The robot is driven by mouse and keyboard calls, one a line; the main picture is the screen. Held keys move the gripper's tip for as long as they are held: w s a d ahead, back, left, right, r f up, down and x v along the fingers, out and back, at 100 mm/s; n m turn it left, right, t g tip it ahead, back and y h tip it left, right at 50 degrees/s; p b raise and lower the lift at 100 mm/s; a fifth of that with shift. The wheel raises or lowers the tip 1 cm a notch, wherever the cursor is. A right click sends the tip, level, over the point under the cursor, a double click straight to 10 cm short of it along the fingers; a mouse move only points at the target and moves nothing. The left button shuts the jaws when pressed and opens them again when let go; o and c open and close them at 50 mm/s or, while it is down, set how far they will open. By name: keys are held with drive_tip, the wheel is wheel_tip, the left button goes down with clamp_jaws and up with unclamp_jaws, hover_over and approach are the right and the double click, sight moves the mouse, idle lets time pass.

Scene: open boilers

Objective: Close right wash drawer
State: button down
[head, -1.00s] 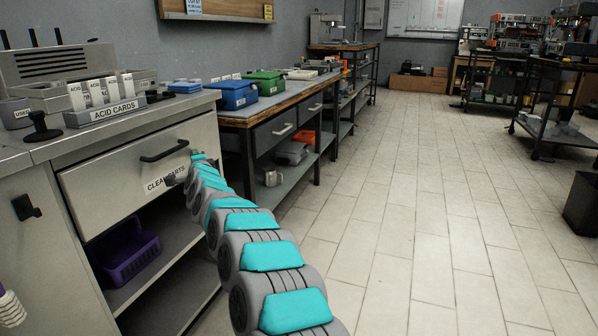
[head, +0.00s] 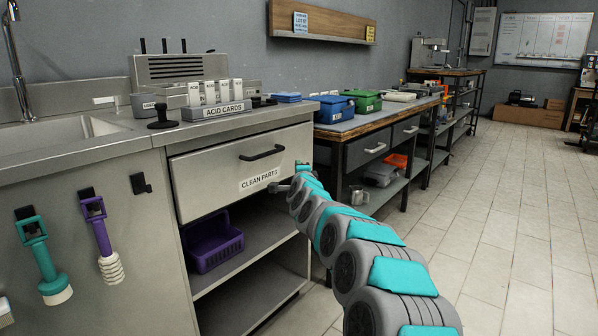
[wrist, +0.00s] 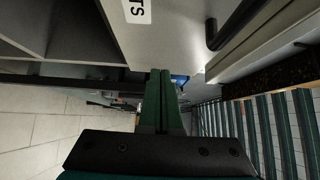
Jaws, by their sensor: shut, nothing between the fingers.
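The wash drawer (head: 225,178) has a plain grey front, a black bar handle (head: 263,153) and a "CLEAN PARTS" label (head: 260,179). It sits under the counter, right of the sink. A thin dark gap shows along its top; how far it stands out I cannot tell. My gripper (head: 302,166) is at the right end of the drawer front, below and right of the handle. In the wrist view, its green fingers (wrist: 163,98) are together and empty, overlapping the drawer front (wrist: 165,40). The handle (wrist: 228,22) is to their right. Contact is unclear.
Below the drawer, an open shelf holds a purple basket (head: 212,243). Two brushes hang left, one teal (head: 46,262) and one purple (head: 102,240). A workbench (head: 375,128) with blue and green boxes stands right. The tiled floor (head: 510,210) is clear.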

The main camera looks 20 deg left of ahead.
drive_tip(key=s+d+f+n+g+h+p, duration=0.1)
drive_tip(key=s+d+f+n+g, duration=0.3)
drive_tip(key=s+d, duration=1.1)
drive_tip(key=s+d+f+n+g+h+p, duration=0.2)
drive_tip(key=s+d+f+n+g+h, duration=0.2)
drive_tip(key=s+d+g, duration=0.4)
drive_tip(key=s+d+f+n+g+h+p, duration=0.1)
drive_tip(key=s+d+f+n+g, duration=0.4)
drive_tip(key=s+d, duration=1.7)
drive_tip(key=s+f+g+h, duration=0.1)
drive_tip(key=s, duration=1.7)
drive_tip(key=shift+s+f+h, duration=0.25)
drive_tip(key=shift+s+h, duration=0.05)
drive_tip(key=shift+d, duration=0.1)
